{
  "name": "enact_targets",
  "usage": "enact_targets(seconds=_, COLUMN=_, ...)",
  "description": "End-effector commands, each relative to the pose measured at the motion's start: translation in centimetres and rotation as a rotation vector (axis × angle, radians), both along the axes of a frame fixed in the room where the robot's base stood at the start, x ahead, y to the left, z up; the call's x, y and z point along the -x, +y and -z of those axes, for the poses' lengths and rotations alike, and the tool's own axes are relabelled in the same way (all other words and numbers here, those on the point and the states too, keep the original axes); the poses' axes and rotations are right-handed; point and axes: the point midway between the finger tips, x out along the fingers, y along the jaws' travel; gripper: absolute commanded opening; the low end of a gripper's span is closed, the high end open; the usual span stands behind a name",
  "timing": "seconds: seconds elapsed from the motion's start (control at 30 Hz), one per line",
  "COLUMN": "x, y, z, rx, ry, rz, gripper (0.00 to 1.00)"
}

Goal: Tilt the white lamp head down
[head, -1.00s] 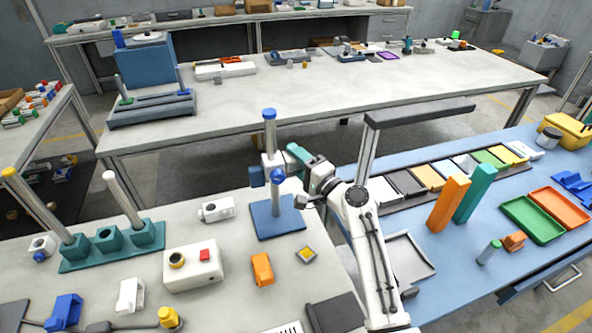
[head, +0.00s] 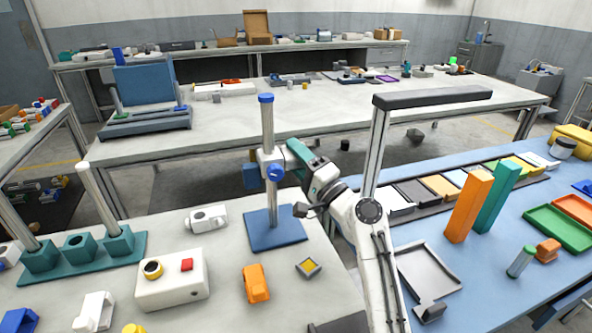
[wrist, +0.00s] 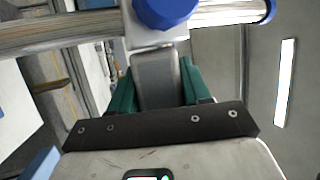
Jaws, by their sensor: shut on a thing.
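A stand with a blue base (head: 277,229), a metal post (head: 268,125) and a blue cap is in the middle of the head view. A white block (head: 265,157) with a blue knob (head: 274,172) sits on the post, with a blue part (head: 251,175) to its left. This block is the only white head-like part at my gripper; I cannot tell if it is the lamp head. My gripper (head: 296,152) is right of the post. In the wrist view its teal fingers are shut around a grey bar (wrist: 155,75) that meets the white block (wrist: 152,37).
A dark overhead bar on a post (head: 432,97) stands to the right of my arm. A white box with a red button (head: 172,278), a white fitting (head: 206,218) and an orange piece (head: 256,283) lie on the near table. Upright orange (head: 468,207) and teal blocks stand on the blue table.

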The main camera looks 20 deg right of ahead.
Motion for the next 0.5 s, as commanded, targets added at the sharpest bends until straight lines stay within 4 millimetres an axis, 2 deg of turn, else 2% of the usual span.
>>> enact_targets(seconds=0.47, x=0.02, y=-0.11, z=-0.05, rx=-0.001, ry=-0.017, rz=0.003, gripper=0.17)
enact_targets(seconds=0.5, x=0.02, y=-0.11, z=-0.05, rx=-0.001, ry=-0.017, rz=0.003, gripper=0.50)
